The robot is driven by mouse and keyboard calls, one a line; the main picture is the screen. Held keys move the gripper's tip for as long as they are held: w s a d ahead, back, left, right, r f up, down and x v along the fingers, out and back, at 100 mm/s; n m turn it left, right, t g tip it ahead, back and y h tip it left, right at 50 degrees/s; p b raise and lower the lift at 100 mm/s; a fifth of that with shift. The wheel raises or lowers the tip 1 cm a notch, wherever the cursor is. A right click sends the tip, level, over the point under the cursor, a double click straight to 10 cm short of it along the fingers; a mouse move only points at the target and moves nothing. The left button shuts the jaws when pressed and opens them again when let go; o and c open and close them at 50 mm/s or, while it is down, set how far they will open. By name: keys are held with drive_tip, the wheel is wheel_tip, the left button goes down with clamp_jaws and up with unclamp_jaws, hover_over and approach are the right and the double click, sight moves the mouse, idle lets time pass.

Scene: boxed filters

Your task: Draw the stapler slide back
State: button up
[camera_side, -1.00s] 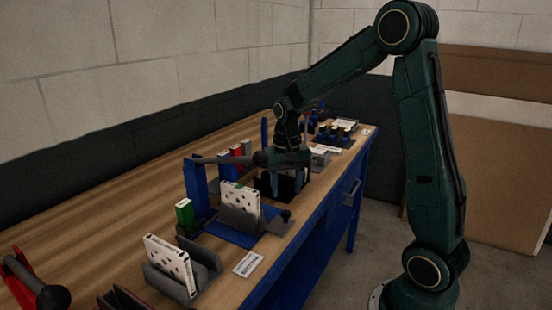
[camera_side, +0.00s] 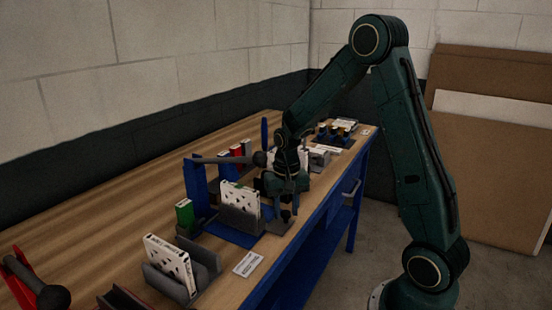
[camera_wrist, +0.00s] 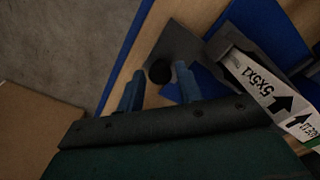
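The stapler has a blue upright frame (camera_side: 195,185), a blue base (camera_side: 229,233) and a long grey lever ending in a dark ball. Its grey slide (camera_side: 240,221) cradles a white printed box (camera_side: 240,197), which also shows in the wrist view (camera_wrist: 262,88). A dark round knob (camera_wrist: 159,72) sits on a grey plate (camera_wrist: 176,45) at the slide's right end. My gripper (camera_wrist: 159,71) is open, with its two blue fingers on either side of the knob. Gaps show between knob and fingers. I cannot tell how far down the fingers reach around it.
A second white box (camera_side: 168,262) leans in a grey holder at the front, beside a white label card (camera_side: 248,264). A green box (camera_side: 185,213) stands left of the stapler. Other fixtures crowd the back of the bench. Bare wood lies along the left.

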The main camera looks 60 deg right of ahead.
clamp_jaws()
drive_tip(key=shift+d, duration=3.7)
drive_tip(key=shift+o, duration=0.8)
unclamp_jaws()
drive_tip(key=shift+d, duration=0.1)
drive_tip(key=shift+o, duration=1)
drive_tip(key=shift+r, duration=0.1)
